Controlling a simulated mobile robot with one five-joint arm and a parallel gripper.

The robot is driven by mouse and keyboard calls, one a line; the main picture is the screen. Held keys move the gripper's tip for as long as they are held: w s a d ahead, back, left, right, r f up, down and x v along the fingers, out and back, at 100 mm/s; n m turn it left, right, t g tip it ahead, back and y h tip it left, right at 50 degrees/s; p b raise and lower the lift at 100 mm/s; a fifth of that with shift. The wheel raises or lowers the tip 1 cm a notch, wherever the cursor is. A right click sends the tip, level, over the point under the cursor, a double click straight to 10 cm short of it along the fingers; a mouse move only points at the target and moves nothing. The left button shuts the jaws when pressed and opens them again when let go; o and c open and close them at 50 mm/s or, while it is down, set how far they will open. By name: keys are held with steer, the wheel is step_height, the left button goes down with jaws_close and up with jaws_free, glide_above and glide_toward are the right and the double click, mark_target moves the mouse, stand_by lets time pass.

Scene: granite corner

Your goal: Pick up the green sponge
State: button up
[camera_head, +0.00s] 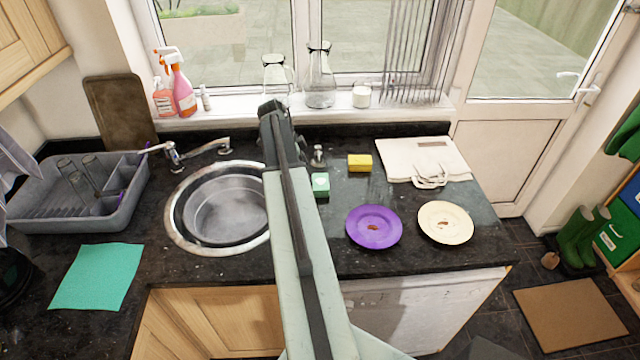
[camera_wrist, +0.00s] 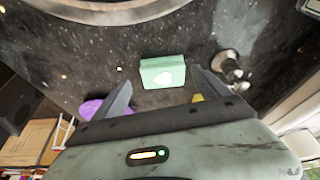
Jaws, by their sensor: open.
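The green sponge (camera_head: 320,185) lies on the dark granite worktop (camera_head: 300,228), right of the sink and beside my arm in the head view. In the wrist view the green sponge (camera_wrist: 163,72) is a pale green block with a white mark on its top. My gripper (camera_wrist: 160,92) is open, with one finger on each side of the sponge's place in that view. Nothing is held between the fingers. The sponge appears just beyond the fingertips; I cannot tell the exact height gap. In the head view my arm hides the gripper's fingers.
A yellow sponge (camera_head: 360,163), a purple plate (camera_head: 373,227) and a cream plate (camera_head: 446,222) lie to the right. A soap dispenser (camera_head: 318,156) stands close behind the green sponge; its metal shape is near the right finger in the wrist view (camera_wrist: 229,66). The round sink (camera_head: 222,205) is left.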

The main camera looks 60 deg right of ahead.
mark_target(321, 181)
steer(key=shift+s+d+r+m, duration=0.1)
steer(key=shift+s+d+m, duration=0.6)
steer(key=shift+s+d, duration=0.4)
steer(key=b+x, duration=0.7)
steer(key=shift+w+a+f, duration=0.2)
steer(key=shift+f, duration=0.3)
steer(key=shift+s+d+f+b, duration=0.1)
steer(key=shift+b, duration=0.25)
steer(key=shift+r, duration=0.2)
steer(key=c, duration=1.1)
steer(key=shift+r+p, duration=0.55)
steer(key=shift+p, duration=0.2)
step_height(321, 181, up, 3)
steer(key=p, duration=0.3)
steer(key=shift+r, duration=0.15)
steer(key=s+a, duration=0.3)
steer(key=s, duration=0.1)
steer(key=s+a, duration=0.3)
steer(key=s, duration=0.1)
steer(key=s+a+p, duration=0.1)
steer(key=s+a, duration=0.3)
steer(key=shift+s+a+r, duration=0.15)
steer(key=shift+s+r, duration=0.05)
steer(key=shift+r, duration=0.1)
